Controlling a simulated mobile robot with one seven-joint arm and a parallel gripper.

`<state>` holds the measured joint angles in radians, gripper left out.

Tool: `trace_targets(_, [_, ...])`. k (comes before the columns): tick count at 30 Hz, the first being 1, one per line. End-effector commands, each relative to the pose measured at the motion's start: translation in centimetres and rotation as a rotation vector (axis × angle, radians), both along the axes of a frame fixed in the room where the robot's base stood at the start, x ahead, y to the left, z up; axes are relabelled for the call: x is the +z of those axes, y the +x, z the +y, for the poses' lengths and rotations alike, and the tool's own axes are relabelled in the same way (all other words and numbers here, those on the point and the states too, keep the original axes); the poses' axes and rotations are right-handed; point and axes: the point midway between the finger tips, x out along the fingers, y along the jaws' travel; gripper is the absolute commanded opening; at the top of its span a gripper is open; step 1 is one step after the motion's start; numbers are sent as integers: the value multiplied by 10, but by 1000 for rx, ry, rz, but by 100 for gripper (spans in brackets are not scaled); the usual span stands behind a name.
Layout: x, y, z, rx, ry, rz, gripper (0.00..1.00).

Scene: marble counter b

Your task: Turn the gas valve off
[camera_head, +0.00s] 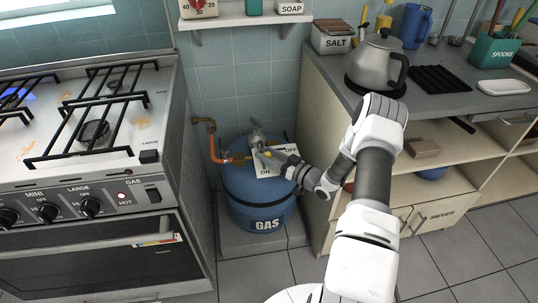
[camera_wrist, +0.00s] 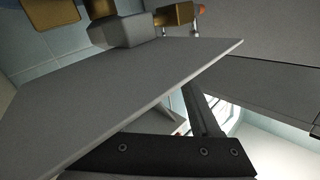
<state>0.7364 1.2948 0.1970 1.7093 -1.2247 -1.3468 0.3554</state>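A blue gas cylinder (camera_head: 245,195) marked GAS stands on a low grey slab between the stove and the cabinet. A white plate (camera_head: 265,171) marked ON and OFF lies on its top; its grey underside or face fills much of the wrist view (camera_wrist: 110,95). Grey and brass valve parts (camera_head: 257,138) rise behind the plate; similar parts show at the top of the wrist view (camera_wrist: 125,30).
An orange hose and brass pipe (camera_head: 212,140) run from the wall to the valve. The stove (camera_head: 95,190) bounds the gap on the left, the cabinet (camera_head: 320,110) on the right. A wall shelf (camera_head: 250,20) overhangs behind. A kettle (camera_head: 378,62) stands on the counter.

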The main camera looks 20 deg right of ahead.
Motion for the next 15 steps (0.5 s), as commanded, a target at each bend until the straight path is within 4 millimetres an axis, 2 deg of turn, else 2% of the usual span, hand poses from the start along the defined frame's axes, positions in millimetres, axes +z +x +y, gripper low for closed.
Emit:
trace_targets(10, [0,-4,-6,-8,-2,1,64])
trace_targets(15, [1,-25,-19,-10,-3,3,64])
